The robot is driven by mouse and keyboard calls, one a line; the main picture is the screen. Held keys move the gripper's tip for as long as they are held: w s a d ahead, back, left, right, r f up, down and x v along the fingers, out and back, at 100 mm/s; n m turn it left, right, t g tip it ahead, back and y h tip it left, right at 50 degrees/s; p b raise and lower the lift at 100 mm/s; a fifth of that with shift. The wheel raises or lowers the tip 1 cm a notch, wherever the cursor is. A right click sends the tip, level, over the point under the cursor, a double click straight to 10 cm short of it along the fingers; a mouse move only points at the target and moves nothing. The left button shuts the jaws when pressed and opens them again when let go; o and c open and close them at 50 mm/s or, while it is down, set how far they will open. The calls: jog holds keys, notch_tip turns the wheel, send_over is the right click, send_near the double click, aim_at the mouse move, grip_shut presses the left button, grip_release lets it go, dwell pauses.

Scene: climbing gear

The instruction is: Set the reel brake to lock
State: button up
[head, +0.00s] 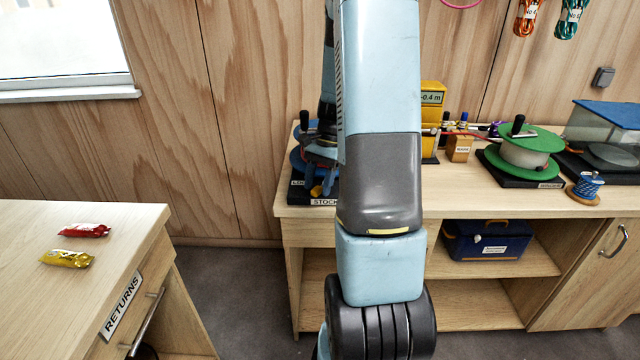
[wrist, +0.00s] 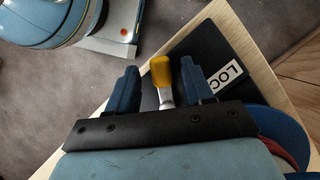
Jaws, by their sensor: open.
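The reel brake lever has a yellow tip and a pale metal shaft. In the wrist view its yellow tip (wrist: 160,71) stands between the two fingers of my gripper (wrist: 159,80), with gaps showing on both sides. My gripper is open. The lever rises from the black base plate (wrist: 208,50), which carries a white label beginning "LOC" (wrist: 225,77). In the head view my gripper (head: 320,180) is over the base at the bench's left end. The blue reel (head: 299,158) behind it is mostly hidden by my arm.
A green reel (head: 525,145), a yellow box (head: 432,110) and a lidded bin (head: 605,128) stand farther right on the bench (head: 460,202). A blue case (head: 487,240) sits on the shelf below. The returns table (head: 60,300) at left holds two wrapped bars.

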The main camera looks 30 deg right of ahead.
jog(key=shift+a+f, duration=0.1)
jog(key=shift+f, duration=0.15)
jog(key=shift+c, duration=0.3)
